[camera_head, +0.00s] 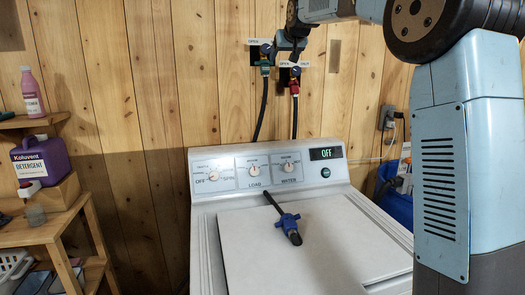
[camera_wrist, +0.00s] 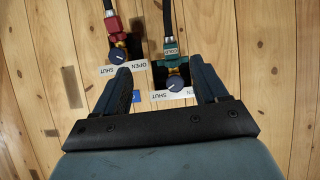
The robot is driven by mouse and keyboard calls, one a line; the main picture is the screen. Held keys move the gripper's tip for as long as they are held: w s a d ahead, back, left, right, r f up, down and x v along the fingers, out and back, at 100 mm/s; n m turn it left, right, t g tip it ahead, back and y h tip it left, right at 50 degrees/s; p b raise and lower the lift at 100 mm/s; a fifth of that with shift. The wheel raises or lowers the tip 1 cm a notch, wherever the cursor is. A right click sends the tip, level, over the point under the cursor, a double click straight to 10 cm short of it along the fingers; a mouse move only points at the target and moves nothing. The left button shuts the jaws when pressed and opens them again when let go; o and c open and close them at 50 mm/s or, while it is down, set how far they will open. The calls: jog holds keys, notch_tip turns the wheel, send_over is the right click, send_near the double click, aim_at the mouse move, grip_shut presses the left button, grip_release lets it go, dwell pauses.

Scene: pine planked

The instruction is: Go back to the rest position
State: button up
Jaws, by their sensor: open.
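My gripper (camera_wrist: 160,68) is open, its two dark fingers spread in the wrist view. Between them lies the dark knob of the green-fitted valve (camera_wrist: 178,82); I cannot tell whether they touch it. The red-fitted valve (camera_wrist: 117,54) is just beyond the left fingertip. In the head view my gripper (camera_head: 287,46) is at the plank wall, partly hidden by my arm, close to the green valve (camera_head: 265,58) and above the red valve (camera_head: 294,82). Each valve has a black hose running down behind the washing machine (camera_head: 210,238).
A black hose piece with a blue fitting (camera_head: 288,222) lies on the machine's lid. The display (camera_head: 326,153) reads OFF. A wooden shelf (camera_head: 40,235) at left holds a purple detergent jug (camera_head: 40,160) and a pink bottle (camera_head: 32,95). A blue bin (camera_head: 397,205) stands at right.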

jog(key=s+d+f+g+h, duration=0.1)
jog(key=s+d+f, duration=0.2)
jog(key=s, duration=0.6)
jog(key=s+d+f+m+g, duration=0.1)
jog(key=s+d+f, duration=0.25)
jog(key=s, duration=0.55)
jog(key=s+d+f+g+h, duration=0.1)
jog(key=s+d+f, duration=0.25)
jog(key=s, duration=0.55)
jog(key=s+d+f+m+g, duration=0.1)
jog(key=s+d+f, duration=0.2)
jog(key=s+f, duration=0.6)
jog(key=s+d+f+g, duration=0.2)
jog(key=s+f, duration=0.6)
jog(key=s, duration=0.8)
jog(key=shift+d+f+m, duration=0.35)
jog(key=shift+d+m, duration=0.05)
jog(key=shift+c, duration=0.5)
